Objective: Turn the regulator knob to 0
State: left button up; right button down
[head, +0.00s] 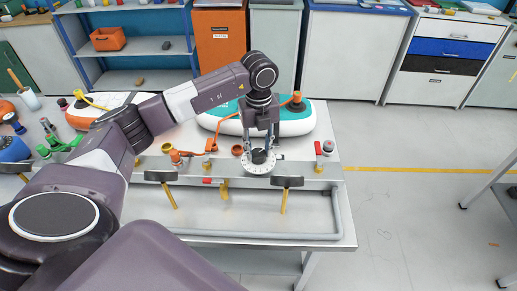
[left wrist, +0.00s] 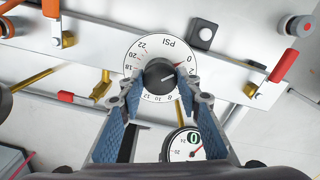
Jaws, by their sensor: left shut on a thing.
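The regulator knob (left wrist: 160,74) is black and round, in the middle of a white dial (left wrist: 148,47) marked PSI with numbers around its rim. In the head view the dial (head: 250,167) sits on the front rail of the bench. My left gripper (head: 262,150) reaches down over it from above. In the left wrist view its blue-padded fingers (left wrist: 158,95) are shut on the knob from both sides. The 0 mark is at the dial's right, with a short red mark near it. The exact pointing of the knob is hard to read. My right gripper is not in view.
A white gauge (left wrist: 182,150) with a red needle and a green 0 label shows below the knob. Clear floor is at right.

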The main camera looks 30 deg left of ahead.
aim_at(258, 152)
pick_arm(q)
jog(key=o, duration=1.2)
jog(key=shift+c, duration=0.2)
jog(key=shift+r, duration=0.1)
notch_tip(258, 152, up, 12)
